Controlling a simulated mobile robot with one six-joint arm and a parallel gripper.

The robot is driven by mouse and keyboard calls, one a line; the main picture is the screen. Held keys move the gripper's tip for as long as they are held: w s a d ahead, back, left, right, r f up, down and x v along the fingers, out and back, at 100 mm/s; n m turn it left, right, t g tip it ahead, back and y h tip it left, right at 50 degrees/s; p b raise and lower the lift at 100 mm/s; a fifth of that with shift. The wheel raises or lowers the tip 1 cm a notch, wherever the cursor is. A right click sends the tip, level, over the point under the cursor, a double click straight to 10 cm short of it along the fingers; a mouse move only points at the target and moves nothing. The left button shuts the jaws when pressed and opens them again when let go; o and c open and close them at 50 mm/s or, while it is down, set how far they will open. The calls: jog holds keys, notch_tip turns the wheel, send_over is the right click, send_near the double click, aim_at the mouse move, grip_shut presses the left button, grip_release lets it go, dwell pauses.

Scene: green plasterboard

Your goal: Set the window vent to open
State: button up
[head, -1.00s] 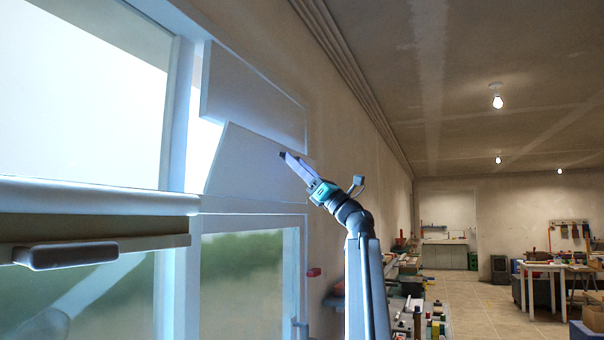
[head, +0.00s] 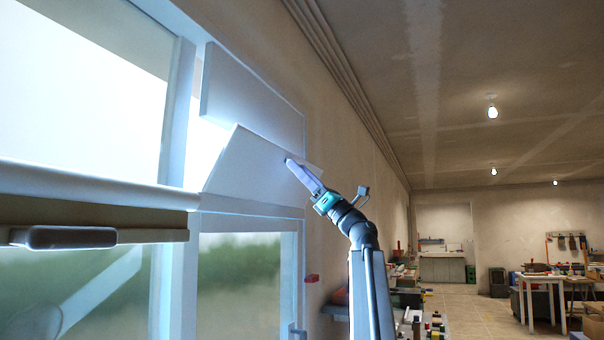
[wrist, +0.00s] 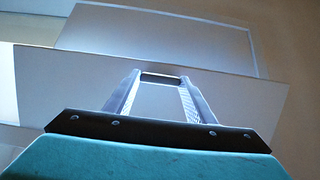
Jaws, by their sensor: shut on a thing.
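The window vent has a pale lower flap (head: 245,165), tilted out into the room at its top edge, below a flat upper panel (head: 250,100). A bright gap shows at the flap's left side. In the wrist view the flap (wrist: 70,85) spans the picture, with the upper panel (wrist: 150,40) behind it. My gripper (head: 289,163) is at the flap's right part. In the wrist view its fingers (wrist: 160,80) stand apart on a small dark piece at the flap, which looks like its handle. The fingertips largely hide the grip itself.
A window rail with a grey handle (head: 65,237) is at the near left. A lower window pane (head: 240,285) lies below the vent. A small red object (head: 312,278) is on the wall beside it. Benches and open floor lie to the far right.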

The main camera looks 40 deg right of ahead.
jog(key=shift+w+f, duration=0.1)
jog(key=shift+f, duration=0.2)
jog(key=o, duration=1.5)
jog(key=shift+w, duration=0.1)
jog(key=shift+r, duration=0.1)
jog(key=b+v, duration=0.3)
jog(key=v, duration=1.1)
jog(key=shift+a, duration=0.1)
